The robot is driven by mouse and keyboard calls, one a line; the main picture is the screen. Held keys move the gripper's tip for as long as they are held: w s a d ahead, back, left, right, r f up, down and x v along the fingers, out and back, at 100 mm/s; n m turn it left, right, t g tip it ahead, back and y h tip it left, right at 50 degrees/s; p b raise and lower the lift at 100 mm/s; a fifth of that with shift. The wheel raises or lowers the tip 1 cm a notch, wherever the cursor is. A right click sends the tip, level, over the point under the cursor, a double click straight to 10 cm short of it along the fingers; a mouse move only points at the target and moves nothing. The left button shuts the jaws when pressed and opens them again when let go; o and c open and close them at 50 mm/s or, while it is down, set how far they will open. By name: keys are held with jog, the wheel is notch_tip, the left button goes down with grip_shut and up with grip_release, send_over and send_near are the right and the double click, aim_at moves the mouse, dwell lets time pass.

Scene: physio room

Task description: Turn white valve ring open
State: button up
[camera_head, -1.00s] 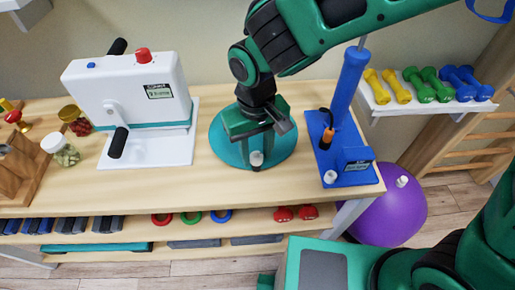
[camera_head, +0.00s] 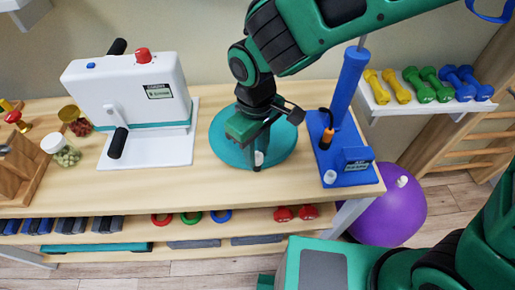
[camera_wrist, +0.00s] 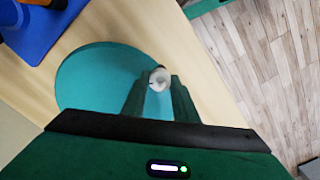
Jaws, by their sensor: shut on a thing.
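The white valve ring (camera_head: 259,158) is a small round piece at the front edge of the teal balance disc (camera_head: 228,148), which lies flat on the wooden bench. My gripper (camera_head: 256,164) reaches down from above and is shut on the ring, partly hiding it in the head view. In the wrist view the ring (camera_wrist: 159,78) shows between the tips of my two fingers, with the disc (camera_wrist: 95,75) around and left of it. I cannot tell from these frames how far the ring is turned.
A blue pump (camera_head: 345,165) with a tall cylinder stands right of the disc. A white pedal machine (camera_head: 130,90) stands to the left. A purple ball (camera_head: 388,215) is on the floor past the bench's right end. Dumbbells (camera_head: 425,90) lie on a shelf. The bench front is clear.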

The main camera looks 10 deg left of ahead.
jog(key=o, duration=1)
jog(key=shift+d, duration=0.1)
